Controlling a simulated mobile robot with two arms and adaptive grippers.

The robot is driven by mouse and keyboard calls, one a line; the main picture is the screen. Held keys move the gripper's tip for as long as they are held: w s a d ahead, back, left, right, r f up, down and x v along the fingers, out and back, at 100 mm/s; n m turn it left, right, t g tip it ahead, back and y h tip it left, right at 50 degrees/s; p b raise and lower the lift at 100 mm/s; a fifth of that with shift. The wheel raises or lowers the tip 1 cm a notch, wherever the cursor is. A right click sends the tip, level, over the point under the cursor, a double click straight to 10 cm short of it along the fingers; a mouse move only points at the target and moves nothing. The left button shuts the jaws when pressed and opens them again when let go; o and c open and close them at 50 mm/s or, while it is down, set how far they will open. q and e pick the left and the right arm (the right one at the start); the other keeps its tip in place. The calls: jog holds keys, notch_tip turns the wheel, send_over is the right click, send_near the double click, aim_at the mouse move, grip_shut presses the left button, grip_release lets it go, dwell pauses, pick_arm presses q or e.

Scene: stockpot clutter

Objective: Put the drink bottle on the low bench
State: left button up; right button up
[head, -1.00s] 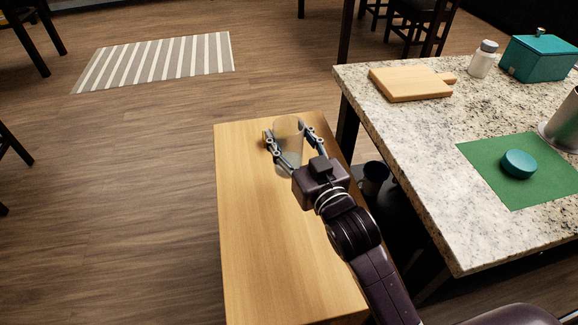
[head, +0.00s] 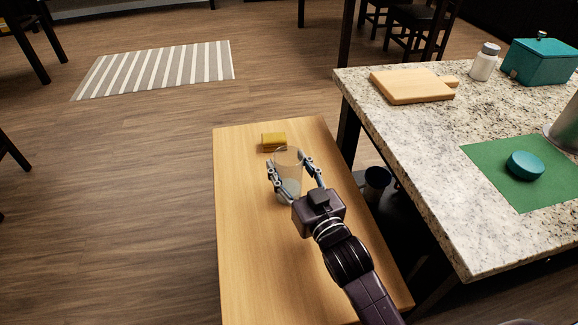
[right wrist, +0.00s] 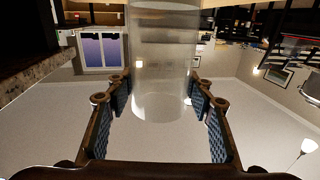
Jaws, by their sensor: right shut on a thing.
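The drink bottle (head: 288,165) is a clear, frosted cylinder held upright over the wooden low bench (head: 250,245). My right gripper (head: 297,174) is shut on it, with one finger on each side. In the right wrist view the bottle (right wrist: 165,65) stands between the two fingers of the gripper (right wrist: 162,100). I cannot tell whether its base touches the bench. My left gripper is not in view.
The bench's near left part is clear.

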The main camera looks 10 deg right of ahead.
jog(key=shift+f, duration=0.1)
jog(key=o, duration=1.3)
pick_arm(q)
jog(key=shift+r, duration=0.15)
pick_arm(e)
jog(key=shift+s, duration=0.1)
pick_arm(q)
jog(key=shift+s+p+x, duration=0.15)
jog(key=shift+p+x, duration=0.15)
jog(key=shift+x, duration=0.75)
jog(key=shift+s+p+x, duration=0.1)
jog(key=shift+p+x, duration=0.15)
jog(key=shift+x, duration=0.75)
pick_arm(e)
jog(key=s+d, duration=0.2)
jog(key=s, duration=0.9)
jog(key=shift+s+d, duration=0.15)
jog(key=shift+s, duration=0.15)
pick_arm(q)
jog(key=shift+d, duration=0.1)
